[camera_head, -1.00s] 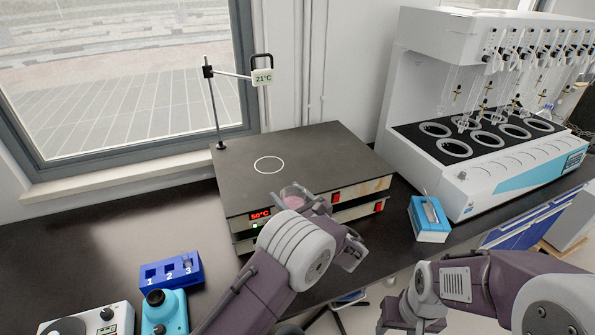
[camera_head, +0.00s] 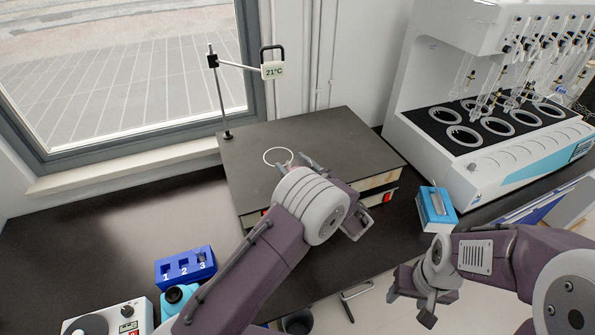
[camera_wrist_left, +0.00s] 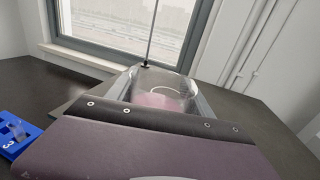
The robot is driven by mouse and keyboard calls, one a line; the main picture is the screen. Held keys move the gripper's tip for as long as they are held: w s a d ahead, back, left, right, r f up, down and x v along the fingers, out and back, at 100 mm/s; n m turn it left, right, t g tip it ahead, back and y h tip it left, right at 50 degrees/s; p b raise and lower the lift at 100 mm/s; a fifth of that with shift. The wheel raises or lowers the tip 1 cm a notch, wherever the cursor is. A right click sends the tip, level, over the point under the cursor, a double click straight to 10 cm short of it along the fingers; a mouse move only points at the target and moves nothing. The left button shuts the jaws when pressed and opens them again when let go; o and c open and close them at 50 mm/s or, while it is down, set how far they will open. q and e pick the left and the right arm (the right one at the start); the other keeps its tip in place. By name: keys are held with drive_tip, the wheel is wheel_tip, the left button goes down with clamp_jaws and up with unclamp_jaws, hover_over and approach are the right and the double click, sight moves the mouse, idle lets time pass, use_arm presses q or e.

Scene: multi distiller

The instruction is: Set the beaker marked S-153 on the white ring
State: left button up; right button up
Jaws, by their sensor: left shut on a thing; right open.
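The white ring (camera_head: 278,156) is a thin circle on the dark top of the hot plate (camera_head: 340,135). My left gripper (camera_head: 300,163) is over the plate top, just to the right of the ring. In the left wrist view it is shut on a clear glass beaker (camera_wrist_left: 158,88) with pink liquid, and the ring (camera_wrist_left: 187,91) shows through and behind the glass. The beaker's marking is not readable, and in the head view the arm mostly hides the beaker. My right gripper (camera_head: 412,296) is open and empty, low in front of the bench at the right.
A thin stand with a 21°C display (camera_head: 272,70) rises at the plate's back left corner. A white distiller (camera_head: 480,110) stands right, with a blue box (camera_head: 436,208) before it. A blue numbered rack (camera_head: 186,266) and a white device (camera_head: 108,320) are front left.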

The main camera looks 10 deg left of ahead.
use_arm(q)
drive_tip(key=shift+w+a, duration=0.45)
drive_tip(key=shift+w, duration=0.3)
drive_tip(key=w+a+b, duration=0.1)
drive_tip(key=w+a, duration=0.2)
drive_tip(key=w, duration=0.1)
drive_tip(key=w+a+b, duration=0.2)
drive_tip(key=w+a, duration=0.1)
drive_tip(key=w, duration=0.1)
drive_tip(key=w+a+f+b, duration=0.1)
drive_tip(key=w+a, duration=0.1)
drive_tip(key=w, duration=0.3)
drive_tip(key=shift+a+f, duration=0.1)
drive_tip(key=shift+a, duration=0.3)
drive_tip(key=shift+w+a+b, duration=0.4)
drive_tip(key=shift+w+a, duration=0.25)
drive_tip(key=shift+w, duration=0.35)
drive_tip(key=shift+f+b, duration=1)
drive_tip(key=shift+b, duration=0.05)
drive_tip(key=o, duration=1.8)
drive_tip(key=shift+s, duration=0.1)
